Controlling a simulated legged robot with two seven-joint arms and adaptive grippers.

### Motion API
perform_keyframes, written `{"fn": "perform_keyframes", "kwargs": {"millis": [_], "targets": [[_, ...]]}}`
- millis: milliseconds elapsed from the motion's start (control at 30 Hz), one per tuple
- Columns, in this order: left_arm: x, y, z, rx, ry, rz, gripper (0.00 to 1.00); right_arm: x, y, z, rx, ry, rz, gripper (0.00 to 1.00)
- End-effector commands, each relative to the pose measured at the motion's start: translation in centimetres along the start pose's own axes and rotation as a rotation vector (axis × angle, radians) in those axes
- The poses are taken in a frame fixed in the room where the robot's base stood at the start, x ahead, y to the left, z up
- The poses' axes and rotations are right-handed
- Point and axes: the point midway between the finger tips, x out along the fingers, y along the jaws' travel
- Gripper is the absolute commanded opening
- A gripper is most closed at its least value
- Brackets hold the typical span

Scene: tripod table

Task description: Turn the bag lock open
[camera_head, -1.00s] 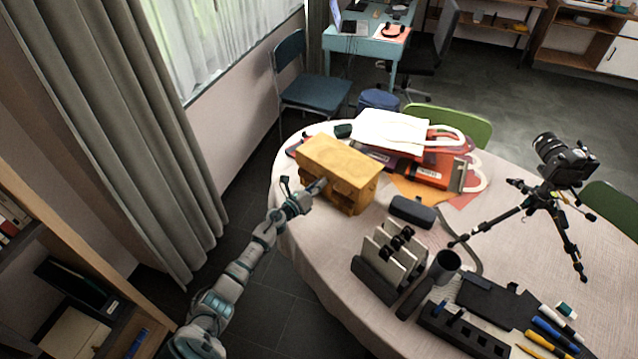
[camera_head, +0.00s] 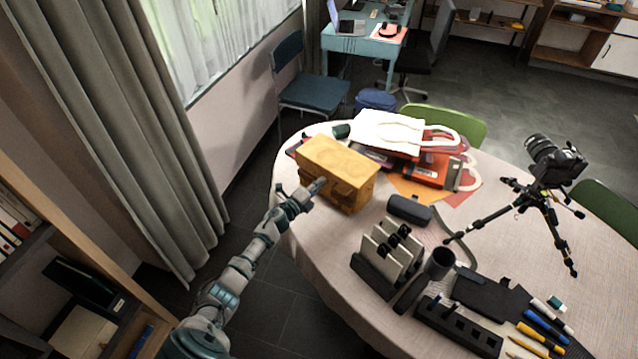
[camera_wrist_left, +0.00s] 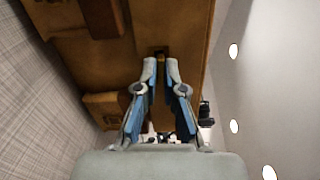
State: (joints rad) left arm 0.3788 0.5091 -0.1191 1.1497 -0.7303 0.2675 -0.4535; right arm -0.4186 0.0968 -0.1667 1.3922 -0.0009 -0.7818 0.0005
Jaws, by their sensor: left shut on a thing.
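The yellow-brown leather bag (camera_head: 345,162) stands on the round table near its left edge. In the left wrist view the bag (camera_wrist_left: 185,25) fills the upper middle, with straps or flaps on its face. My left gripper (camera_head: 318,188) is at the bag's front face. In the left wrist view its blue fingers (camera_wrist_left: 160,62) are close together at a small dark brown piece, seemingly the bag lock (camera_wrist_left: 160,50), and shut on it. The lock is mostly hidden by the fingertips, so its angle cannot be told. My right gripper is not in view.
White and red bags (camera_head: 400,132) lie behind the bag. A camera on a tripod (camera_head: 535,205) stands further right. Pale tablecloth (camera_head: 315,270) is bare in front.

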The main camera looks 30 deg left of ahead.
Motion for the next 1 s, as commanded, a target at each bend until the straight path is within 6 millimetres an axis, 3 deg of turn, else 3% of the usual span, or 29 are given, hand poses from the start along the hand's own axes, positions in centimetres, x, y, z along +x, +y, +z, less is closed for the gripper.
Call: {"fn": "perform_keyframes", "kwargs": {"millis": [300, 833, 933, 1000], "targets": [[0.00, 0.03, 0.20, -0.117, -0.005, 0.001, 0.00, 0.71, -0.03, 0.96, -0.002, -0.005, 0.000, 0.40], [-0.05, 0.33, 0.11, -0.141, -0.004, 0.005, 0.00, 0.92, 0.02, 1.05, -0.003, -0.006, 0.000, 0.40], [-0.05, 0.36, 0.08, -0.140, -0.003, 0.006, 0.28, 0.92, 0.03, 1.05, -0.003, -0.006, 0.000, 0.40], [-0.05, 0.33, 0.06, -0.140, -0.003, 0.005, 0.33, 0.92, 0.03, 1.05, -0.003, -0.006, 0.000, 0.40]]}}
